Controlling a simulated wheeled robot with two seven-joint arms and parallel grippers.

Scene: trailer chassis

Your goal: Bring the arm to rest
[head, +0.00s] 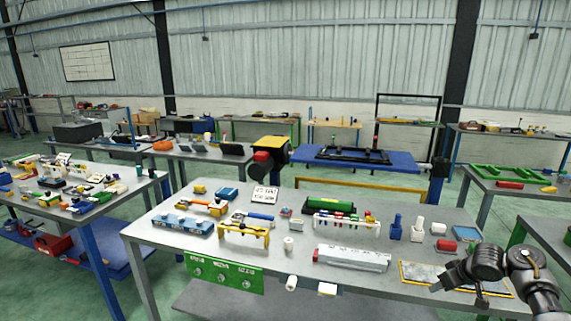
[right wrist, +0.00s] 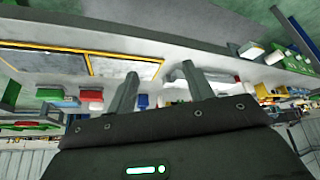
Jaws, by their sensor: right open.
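My right arm enters the head view at the lower right. Its dark gripper (head: 460,288) hangs over the right front corner of the grey workbench (head: 160,237), by a yellow-edged panel (head: 420,272). In the right wrist view the two grey fingers (right wrist: 159,78) stand apart with nothing between them. The yellow-edged panel (right wrist: 118,67) lies beyond them in that view. I cannot tell from these frames how high the gripper is above the bench. My left gripper is not in view.
Another cluttered bench (head: 160,180) stands left. Green floor (head: 60,285) shows between benches.

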